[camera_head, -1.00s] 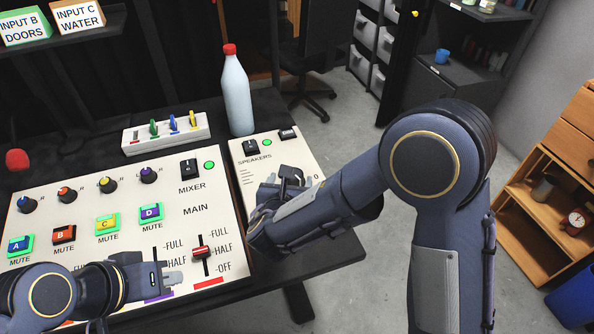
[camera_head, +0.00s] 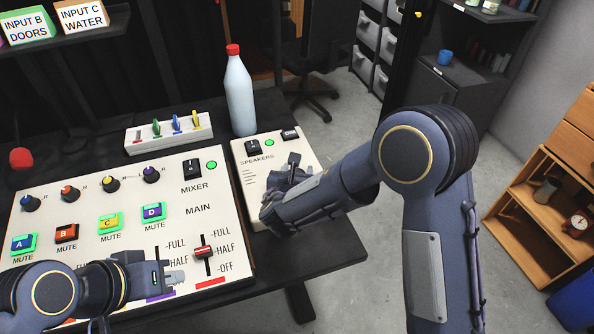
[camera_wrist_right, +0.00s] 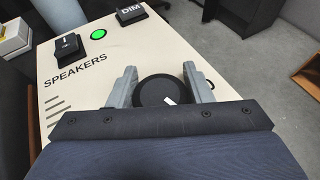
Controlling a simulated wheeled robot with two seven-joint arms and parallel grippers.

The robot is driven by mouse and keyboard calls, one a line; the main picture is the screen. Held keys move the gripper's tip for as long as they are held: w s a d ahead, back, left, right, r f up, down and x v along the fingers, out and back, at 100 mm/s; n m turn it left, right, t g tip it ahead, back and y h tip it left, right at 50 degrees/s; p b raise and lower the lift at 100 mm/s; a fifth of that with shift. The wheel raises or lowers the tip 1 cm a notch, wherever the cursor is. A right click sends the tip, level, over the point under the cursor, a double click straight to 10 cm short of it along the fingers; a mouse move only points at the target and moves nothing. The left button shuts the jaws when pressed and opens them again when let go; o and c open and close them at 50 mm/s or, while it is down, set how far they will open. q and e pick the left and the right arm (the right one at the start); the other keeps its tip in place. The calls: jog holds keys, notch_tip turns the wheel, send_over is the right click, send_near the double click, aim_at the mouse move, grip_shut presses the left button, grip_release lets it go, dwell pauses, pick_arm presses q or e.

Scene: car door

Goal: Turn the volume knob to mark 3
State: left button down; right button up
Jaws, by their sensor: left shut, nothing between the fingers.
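The volume knob (camera_wrist_right: 157,92) is a black round knob with a white pointer line on the speakers panel (camera_wrist_right: 75,105). In the right wrist view my right gripper (camera_wrist_right: 160,82) has its fingers on either side of the knob, spread, with a small gap visible at each side. The pointer line slants across the knob's near right part. The scale marks around the knob are hidden. In the head view my right gripper (camera_head: 288,172) is over the speakers panel and hides the knob. My left gripper (camera_head: 175,278) is shut and empty, over the mixer panel's front.
The mixer panel (camera_head: 215,225) with knobs, mute buttons and a red slider (camera_head: 203,251) lies left of the speakers panel. A bottle with a red cap (camera_head: 239,100) stands behind the panels. A speakers switch (camera_head: 252,147) and green light (camera_head: 269,142) sit at the panel's back.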

jog(key=shift+c, duration=1.3)
jog(key=shift+m+h, duration=0.3)
jog(key=shift+d+m+g+h+b, duration=0.1)
jog(key=shift+m+g+h+b, duration=0.25)
jog(key=shift+m+h, duration=0.6)
jog(key=shift+s+d+m+g+h+p, duration=0.15)
jog(key=shift+d+m+g+h+p, duration=0.1)
jog(key=shift+m+g+h, duration=0.75)
jog(key=shift+s+d+m+g+h+p, duration=0.1)
jog(key=shift+m+g+h+p, duration=0.3)
jog(key=shift+m+h, duration=0.9)
jog(key=shift+g, duration=0.25)
jog(key=o, duration=1)
